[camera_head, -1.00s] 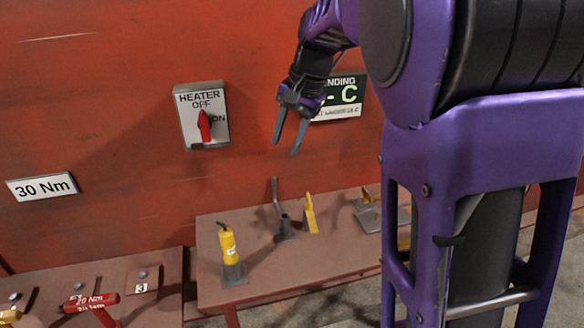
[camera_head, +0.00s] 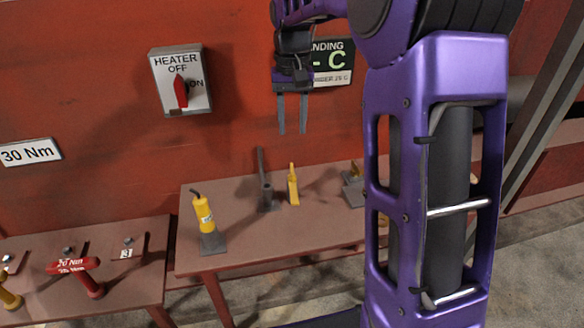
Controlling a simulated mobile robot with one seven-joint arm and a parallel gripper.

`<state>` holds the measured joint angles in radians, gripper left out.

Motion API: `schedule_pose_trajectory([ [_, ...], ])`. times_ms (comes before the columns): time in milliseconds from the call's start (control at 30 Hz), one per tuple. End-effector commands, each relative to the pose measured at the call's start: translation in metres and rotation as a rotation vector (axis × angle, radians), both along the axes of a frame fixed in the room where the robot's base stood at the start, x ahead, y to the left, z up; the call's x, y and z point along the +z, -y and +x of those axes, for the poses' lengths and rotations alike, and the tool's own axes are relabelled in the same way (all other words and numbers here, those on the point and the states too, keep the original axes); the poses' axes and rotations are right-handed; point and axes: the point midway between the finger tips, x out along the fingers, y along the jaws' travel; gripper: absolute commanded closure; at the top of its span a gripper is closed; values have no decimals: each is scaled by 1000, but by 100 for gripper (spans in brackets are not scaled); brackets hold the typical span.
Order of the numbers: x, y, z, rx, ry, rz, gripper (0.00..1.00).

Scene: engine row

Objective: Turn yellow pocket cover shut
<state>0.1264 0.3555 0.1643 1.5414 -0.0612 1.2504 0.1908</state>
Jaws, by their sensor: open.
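My gripper (camera_head: 292,130) hangs in front of the red wall, pointing down, with two thin grey fingers apart and nothing between them. Below it in the picture, a narrow upright yellow piece (camera_head: 293,186) stands on the brown bench (camera_head: 240,248).
A yellow tool (camera_head: 203,214) stands in a grey holder, left on the bench. A dark upright lever (camera_head: 264,182) stands between it and the narrow yellow piece. A lower table (camera_head: 120,270) holds a red-handled tool (camera_head: 75,268). A heater switch (camera_head: 180,80) is on the wall.

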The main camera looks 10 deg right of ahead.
Motion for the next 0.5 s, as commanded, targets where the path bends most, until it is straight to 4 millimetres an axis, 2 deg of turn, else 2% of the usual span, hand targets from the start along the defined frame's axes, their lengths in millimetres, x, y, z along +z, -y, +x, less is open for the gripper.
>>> schedule_pose_trajectory([
  [33,-15,0,-1,0,-4,1,59],
  [200,-53,0,-1,0,-3,1,59],
  [500,-107,-1,-1,1,-2,1,59],
])
